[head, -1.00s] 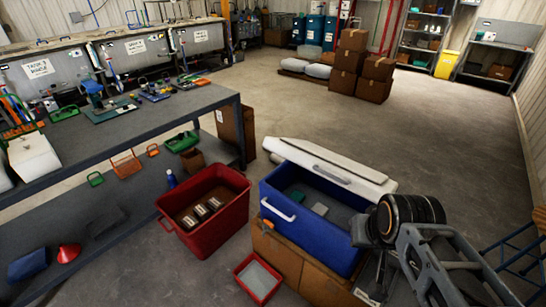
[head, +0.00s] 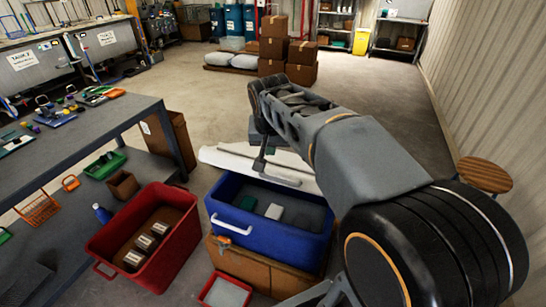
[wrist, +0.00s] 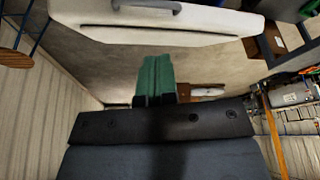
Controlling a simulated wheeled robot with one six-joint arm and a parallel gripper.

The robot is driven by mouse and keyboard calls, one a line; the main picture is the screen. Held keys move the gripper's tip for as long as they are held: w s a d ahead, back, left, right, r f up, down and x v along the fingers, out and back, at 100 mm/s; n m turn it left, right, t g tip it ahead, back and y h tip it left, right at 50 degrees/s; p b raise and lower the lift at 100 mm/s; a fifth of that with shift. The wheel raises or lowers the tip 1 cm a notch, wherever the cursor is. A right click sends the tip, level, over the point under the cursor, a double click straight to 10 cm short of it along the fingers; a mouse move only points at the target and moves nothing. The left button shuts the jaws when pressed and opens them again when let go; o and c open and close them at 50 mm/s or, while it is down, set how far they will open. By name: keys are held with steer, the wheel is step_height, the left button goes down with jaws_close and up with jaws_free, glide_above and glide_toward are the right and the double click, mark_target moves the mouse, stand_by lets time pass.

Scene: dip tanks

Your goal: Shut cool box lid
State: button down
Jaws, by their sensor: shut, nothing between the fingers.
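The blue cool box (head: 270,232) stands on a brown carton with its top open. Its white lid (head: 222,158) is swung back behind the box, and my arm covers part of it. In the wrist view, the lid (wrist: 90,15) spans the top with a grey handle on it. My gripper (head: 259,166) is over the lid area at the back of the box, partly hidden by my own arm. In the wrist view, its green-padded fingers (wrist: 157,62) are together and empty, pointing toward the lid with a gap showing between. I cannot tell any contact from the head view.
A workbench (head: 100,125) is at left. A round stool (head: 486,173) is at right.

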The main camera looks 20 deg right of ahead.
steer(key=w+d+m+g+h, duration=0.1)
steer(key=w+d+m, duration=0.3)
steer(key=w, duration=0.6)
steer(key=x, duration=0.4)
steer(key=p+x, duration=0.1)
steer(key=x, duration=0.3)
steer(key=s+x, duration=0.1)
steer(key=x, duration=0.3)
steer(key=shift+w+a+f+p, duration=0.1)
steer(key=shift+f+p, duration=0.2)
steer(key=shift+p, duration=0.05)
steer(key=shift+s+a+f, duration=0.15)
steer(key=shift+f, duration=0.3)
steer(key=shift+s+a+f, duration=0.15)
steer(key=shift+f, duration=0.3)
